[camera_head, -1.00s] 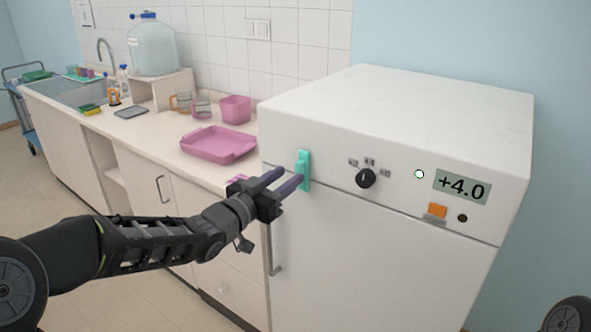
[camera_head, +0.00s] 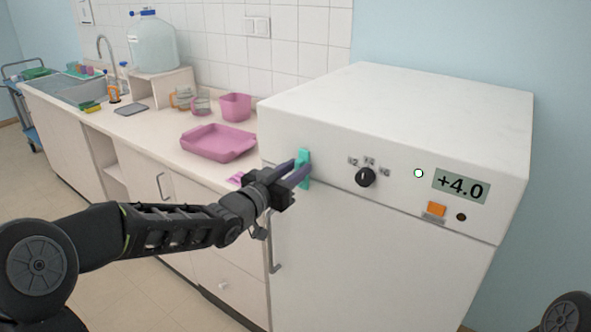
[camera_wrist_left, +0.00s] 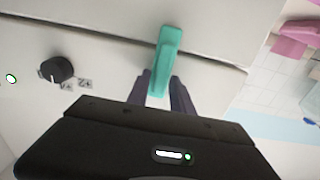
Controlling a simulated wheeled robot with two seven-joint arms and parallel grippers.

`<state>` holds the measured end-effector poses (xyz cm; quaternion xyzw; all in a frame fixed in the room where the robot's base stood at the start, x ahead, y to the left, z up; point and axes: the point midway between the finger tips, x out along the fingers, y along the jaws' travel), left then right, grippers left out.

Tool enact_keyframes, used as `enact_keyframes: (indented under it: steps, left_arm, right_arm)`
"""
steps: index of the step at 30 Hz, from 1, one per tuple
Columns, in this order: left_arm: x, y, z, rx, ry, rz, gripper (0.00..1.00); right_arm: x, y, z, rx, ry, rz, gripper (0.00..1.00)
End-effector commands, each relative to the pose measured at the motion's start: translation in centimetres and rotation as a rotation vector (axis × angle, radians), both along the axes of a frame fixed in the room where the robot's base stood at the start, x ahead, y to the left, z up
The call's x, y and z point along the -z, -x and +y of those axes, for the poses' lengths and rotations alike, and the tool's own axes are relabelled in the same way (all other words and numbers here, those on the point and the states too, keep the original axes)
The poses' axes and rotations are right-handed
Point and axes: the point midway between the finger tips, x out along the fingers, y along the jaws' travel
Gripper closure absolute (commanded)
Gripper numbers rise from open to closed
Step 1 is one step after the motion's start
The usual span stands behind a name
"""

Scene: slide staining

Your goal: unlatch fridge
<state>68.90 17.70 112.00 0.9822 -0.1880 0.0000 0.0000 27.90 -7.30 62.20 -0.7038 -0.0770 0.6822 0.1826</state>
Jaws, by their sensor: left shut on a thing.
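The white fridge (camera_head: 370,250) stands at the right, its door front facing me. A teal latch (camera_head: 304,156) sits upright on the left of its front, across the seam between the top panel and the door. My left gripper (camera_head: 299,172) is shut on the latch, with one finger on each side. In the left wrist view the teal latch (camera_wrist_left: 165,60) runs between the two dark fingers (camera_wrist_left: 160,92), and its far end extends beyond them. My right gripper is not in view.
The fridge panel has a black knob (camera_head: 365,178), an orange button (camera_head: 436,209) and a +4.0 display (camera_head: 461,187). A grey door handle (camera_head: 273,250) hangs below the latch. The counter at left holds a pink tray (camera_head: 218,143) and a pink tub (camera_head: 236,107).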

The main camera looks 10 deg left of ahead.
Motion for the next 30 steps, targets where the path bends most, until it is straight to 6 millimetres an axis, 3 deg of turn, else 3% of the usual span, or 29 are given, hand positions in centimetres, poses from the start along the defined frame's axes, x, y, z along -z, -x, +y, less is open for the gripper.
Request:
enact_keyframes:
  steps: [17, 30]
  left_arm:
    - [0.2, 0.0, 0.0, 0.000, -0.031, -0.012, 1.00]
    - [0.8, 0.2, -0.5, 0.000, -0.267, -0.108, 1.00]
  right_arm:
    - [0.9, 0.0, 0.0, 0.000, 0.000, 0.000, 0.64]
    - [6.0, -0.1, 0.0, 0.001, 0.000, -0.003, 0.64]
